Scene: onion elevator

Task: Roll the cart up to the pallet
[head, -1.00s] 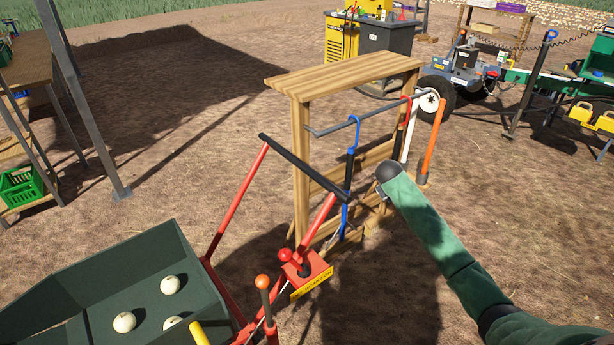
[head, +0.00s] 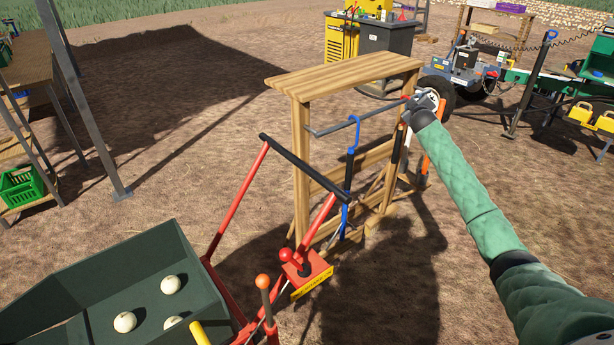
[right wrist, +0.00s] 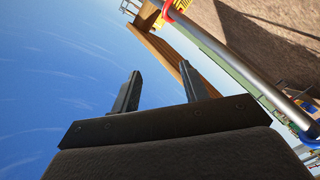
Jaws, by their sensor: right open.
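A red-framed cart (head: 237,200) with a black handle bar (head: 303,168) stands at the lower middle of the head view. A red lever box (head: 305,275) with a yellow label sits beside the frame. A dark green bin (head: 130,258) with several pale onions is next to it at lower left; I cannot tell whether it belongs to the cart. No pallet is recognisable. My right gripper (head: 424,100) is at the right end of the wooden stand's rail, away from the handle bar. In the right wrist view its two fingers (right wrist: 160,88) are apart and empty. My left gripper is out of view.
A wooden stand (head: 345,75) with a metal rail (head: 355,122) and hanging tools, including a blue hook (head: 350,165), stands just behind the handle bar. A grey post (head: 90,110) and shelf are at left. Machinery (head: 465,65) stands at back right. Bare ground lies between.

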